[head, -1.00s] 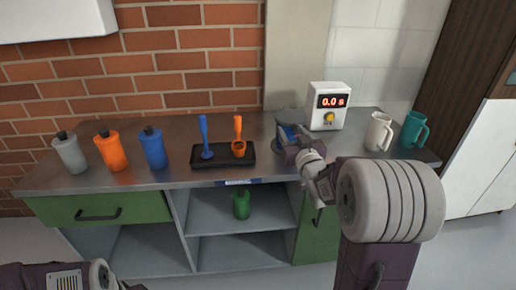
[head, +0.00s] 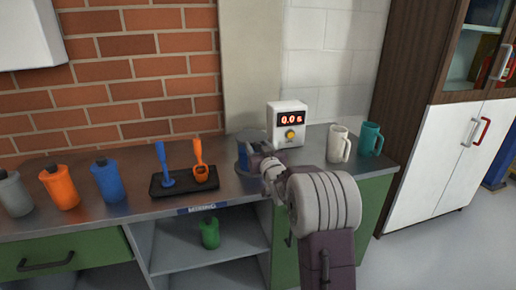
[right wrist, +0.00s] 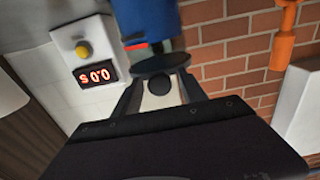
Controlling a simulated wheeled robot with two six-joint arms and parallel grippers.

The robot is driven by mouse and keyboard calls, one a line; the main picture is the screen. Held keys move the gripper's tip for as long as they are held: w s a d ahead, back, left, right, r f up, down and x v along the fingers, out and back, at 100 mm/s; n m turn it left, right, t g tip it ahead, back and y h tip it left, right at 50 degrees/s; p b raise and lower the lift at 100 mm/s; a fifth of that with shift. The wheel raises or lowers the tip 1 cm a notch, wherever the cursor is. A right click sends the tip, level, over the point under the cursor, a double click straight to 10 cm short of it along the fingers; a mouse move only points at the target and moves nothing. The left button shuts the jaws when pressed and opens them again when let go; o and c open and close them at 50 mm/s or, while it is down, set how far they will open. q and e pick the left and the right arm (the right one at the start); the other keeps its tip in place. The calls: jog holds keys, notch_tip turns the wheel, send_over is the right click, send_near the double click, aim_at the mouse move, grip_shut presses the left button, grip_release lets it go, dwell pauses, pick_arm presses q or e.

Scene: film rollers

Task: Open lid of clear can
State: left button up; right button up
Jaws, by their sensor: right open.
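The clear can (head: 243,158) stands on the counter left of the timer, with something blue showing inside. Its grey, see-through lid (head: 246,136) appears to be on top. My right gripper (head: 258,152) is at the can's near right side and hides part of it. In the right wrist view, a dark round disc (right wrist: 160,62), probably the lid, lies at the open fingers (right wrist: 158,88), with a blue shape (right wrist: 147,18) beyond it. I cannot tell whether the fingers touch it. My left gripper is not in view.
The timer box (head: 289,124) reads 0.0 s, close beside the can. A black tray (head: 184,188) with blue and orange tools is to the left, then blue (head: 108,181), orange (head: 59,187) and grey bottles. White (head: 339,145) and teal mugs (head: 370,140) stand right.

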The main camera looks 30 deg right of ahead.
jog(key=shift+c, duration=0.3)
grip_shut()
dwell(1.1)
